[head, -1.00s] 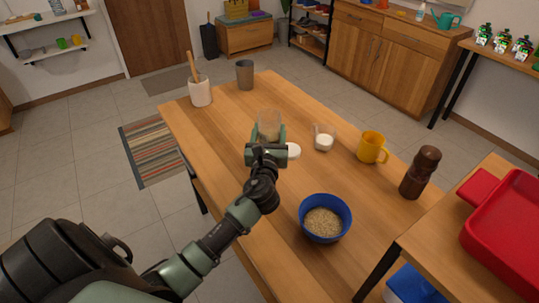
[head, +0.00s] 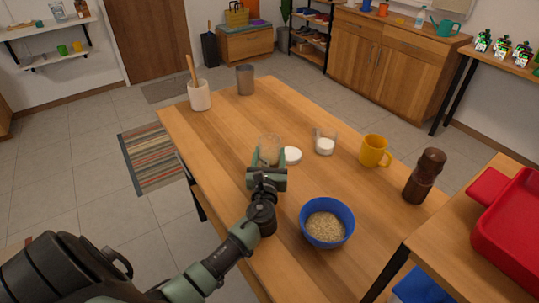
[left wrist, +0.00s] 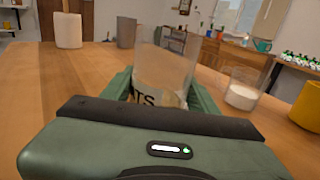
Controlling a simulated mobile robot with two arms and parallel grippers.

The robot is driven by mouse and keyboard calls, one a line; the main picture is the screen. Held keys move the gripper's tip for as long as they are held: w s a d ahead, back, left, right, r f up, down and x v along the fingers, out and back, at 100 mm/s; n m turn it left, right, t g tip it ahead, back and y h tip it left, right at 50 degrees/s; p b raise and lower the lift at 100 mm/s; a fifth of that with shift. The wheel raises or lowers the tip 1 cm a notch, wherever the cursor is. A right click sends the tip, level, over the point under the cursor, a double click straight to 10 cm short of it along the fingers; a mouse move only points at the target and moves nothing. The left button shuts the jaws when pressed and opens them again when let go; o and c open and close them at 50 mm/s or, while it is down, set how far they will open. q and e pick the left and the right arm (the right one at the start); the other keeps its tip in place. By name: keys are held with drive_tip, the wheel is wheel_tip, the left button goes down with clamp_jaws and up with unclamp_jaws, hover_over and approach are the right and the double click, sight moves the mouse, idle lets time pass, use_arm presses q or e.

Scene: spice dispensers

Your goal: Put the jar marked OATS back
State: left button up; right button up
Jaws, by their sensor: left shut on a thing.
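The clear glass jar (head: 270,146) is between the fingers of my left gripper (head: 268,162) at the middle of the wooden table (head: 228,130). In the left wrist view the jar (left wrist: 168,65) looks roughly upright, and the letters "TS" show on its side, the rest of the word hidden. My left gripper (left wrist: 165,95) is shut on the jar. Its base is hidden by the gripper, so I cannot tell whether it touches the table. My right gripper is not in view.
A blue bowl of oats (head: 326,223) stands nearer me. A glass with white contents (head: 325,142), a yellow mug (head: 373,151) and a brown mill (head: 424,176) stand to the right. A utensil crock (head: 199,96) and grey cup (head: 245,80) stand at the back left; table between is clear.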

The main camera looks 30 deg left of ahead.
use_arm(q)
drive_tip(key=o, duration=1.6)
drive_tip(key=shift+o, duration=0.2)
drive_tip(key=v, duration=1.2)
drive_tip(key=shift+r, duration=0.25)
